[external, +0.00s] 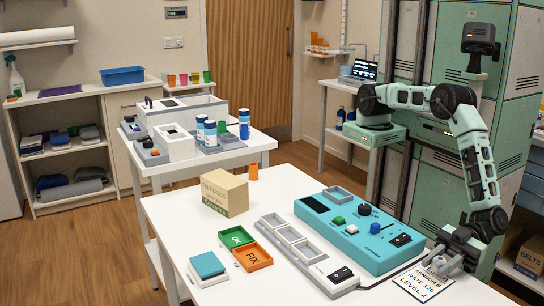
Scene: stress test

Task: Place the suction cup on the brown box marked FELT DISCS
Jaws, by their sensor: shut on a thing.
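The brown box (224,193) stands on the white table left of the control panel. The lettering on its front is small and seems to read FELT DISCS; its top looks bare. My gripper (441,266) is low over the table's right end, above the printed card. It is shut on a small greyish thing, which I take to be the suction cup; the fingers mostly hide it and its shape is unclear. The gripper is well to the right of the brown box, with the panel between them.
The teal control panel (360,232) and a grey slotted tray (291,239) fill the middle of the table (185,222). Green and orange trays (253,257) and a teal-topped block (207,265) are in front. An orange cup (253,173) stands behind the box. The printed card (423,284) lies below my gripper.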

